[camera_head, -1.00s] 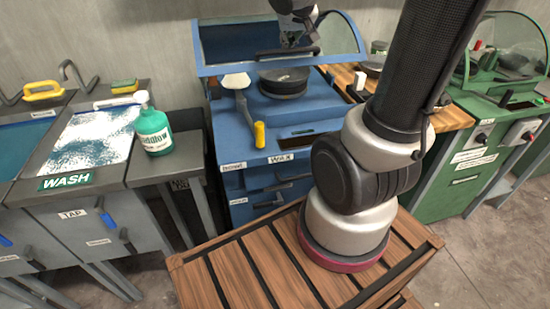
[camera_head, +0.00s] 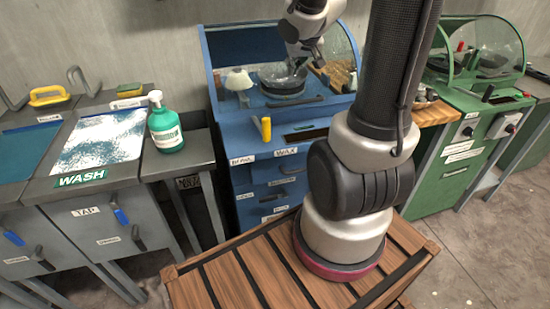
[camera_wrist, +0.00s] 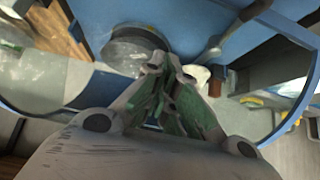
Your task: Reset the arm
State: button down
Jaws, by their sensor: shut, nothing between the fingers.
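My gripper (camera_head: 297,64) is shut and empty, high at the top of the head view over the blue wax station (camera_head: 226,140). In the wrist view its green-padded fingertips (camera_wrist: 168,62) are together. The station's clear hood (camera_head: 335,62) is down, with its dark handle (camera_head: 292,103) at the lower front edge. Behind the hood are a round dark turntable with a bowl-like top (camera_head: 282,84) and a whitish shade-like piece (camera_head: 239,79). The turntable also shows beyond my fingers in the wrist view (camera_wrist: 128,48). My gripper partly covers the bowl, and I cannot tell how far it is from the hood.
A yellow-handled lever (camera_head: 266,128) sticks out at the station's front. The wash station (camera_head: 65,170) with a green bottle (camera_head: 165,125) stands left. A green station with a clear hood (camera_head: 480,100) stands right. Open floor lies at lower right.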

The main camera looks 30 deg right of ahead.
jog(key=shift+s+f, duration=0.1)
dwell(0.5)
jog(key=shift+s+d+f, duration=0.1)
jog(key=shift+s+f, duration=0.05)
jog(key=shift+s, duration=0.05)
jog(key=s+d+f+g, duration=0.2)
jog(key=s+f+g, duration=0.1)
jog(key=s, duration=0.4)
jog(key=s+a+r+n+y, duration=0.1)
jog(key=s+a+r, duration=0.4)
jog(key=s+a, duration=0.1)
jog(key=s+a+r+n+y, duration=0.1)
jog(key=s+a+r+n, duration=0.1)
jog(key=s+a+r, duration=0.3)
jog(key=s+a, duration=0.2)
jog(key=s, duration=0.2)
jog(key=shift+r, duration=0.15)
jog(key=shift+g, duration=0.3)
